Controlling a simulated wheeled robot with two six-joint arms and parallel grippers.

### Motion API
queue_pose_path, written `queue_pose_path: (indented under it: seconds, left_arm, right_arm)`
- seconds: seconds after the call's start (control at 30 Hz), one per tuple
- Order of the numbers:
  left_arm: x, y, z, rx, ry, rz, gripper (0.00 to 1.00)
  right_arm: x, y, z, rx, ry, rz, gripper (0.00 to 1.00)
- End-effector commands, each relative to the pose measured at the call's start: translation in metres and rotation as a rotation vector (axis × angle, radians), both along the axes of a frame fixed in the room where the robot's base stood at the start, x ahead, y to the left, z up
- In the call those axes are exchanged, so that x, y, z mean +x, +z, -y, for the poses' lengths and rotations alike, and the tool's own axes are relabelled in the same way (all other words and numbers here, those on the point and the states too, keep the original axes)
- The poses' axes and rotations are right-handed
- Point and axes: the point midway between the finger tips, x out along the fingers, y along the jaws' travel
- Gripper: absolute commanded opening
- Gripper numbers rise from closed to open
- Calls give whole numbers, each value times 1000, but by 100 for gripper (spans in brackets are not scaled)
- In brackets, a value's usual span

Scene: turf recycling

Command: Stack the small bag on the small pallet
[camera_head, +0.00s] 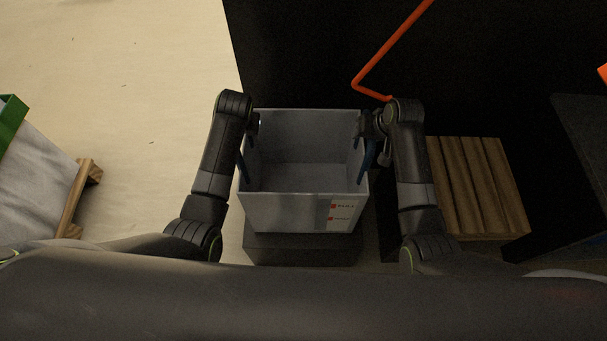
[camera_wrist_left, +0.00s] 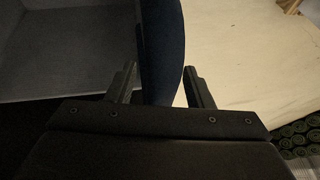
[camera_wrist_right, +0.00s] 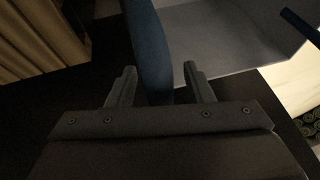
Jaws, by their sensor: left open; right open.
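The small bag seems to be the open-topped grey-white, box-like bag (camera_head: 283,212) with red printing and blue loops, standing upright on a dark block. My left gripper (camera_head: 253,124) is at its left rim, open, with the left blue loop (camera_wrist_left: 162,45) between its fingers. My right gripper (camera_head: 367,124) is at the right rim, open, with the right blue loop (camera_wrist_right: 150,45) between its fingers. Wooden slats (camera_head: 478,185) to the right look like a pallet. Another wooden pallet (camera_head: 72,205) shows at the left. I cannot tell which is the small pallet.
A grey-white sheet-like thing (camera_head: 35,185) with a green edge (camera_head: 10,120) lies by the left pallet. An orange bar (camera_head: 385,55) hangs behind the bag. The dark block (camera_head: 303,250) is under it. Pale floor (camera_head: 130,80) at the left is clear. Dark surfaces fill the right.

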Motion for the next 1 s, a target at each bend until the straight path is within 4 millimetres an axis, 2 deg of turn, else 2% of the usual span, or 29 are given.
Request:
queue_pose_path:
  seconds: [0.3, 0.67, 1.0]
  left_arm:
    - [0, -1, 0, 0, 0, 0, 46]
    - [0, -1, 0, 0, 0, 0, 0]
    - [0, -1, 0, 0, 0, 0, 0]
  right_arm:
    - [0, -1, 0, 0, 0, 0, 46]
    - [0, -1, 0, 1, 0, 0, 0]
    - [0, -1, 0, 0, 0, 0, 0]
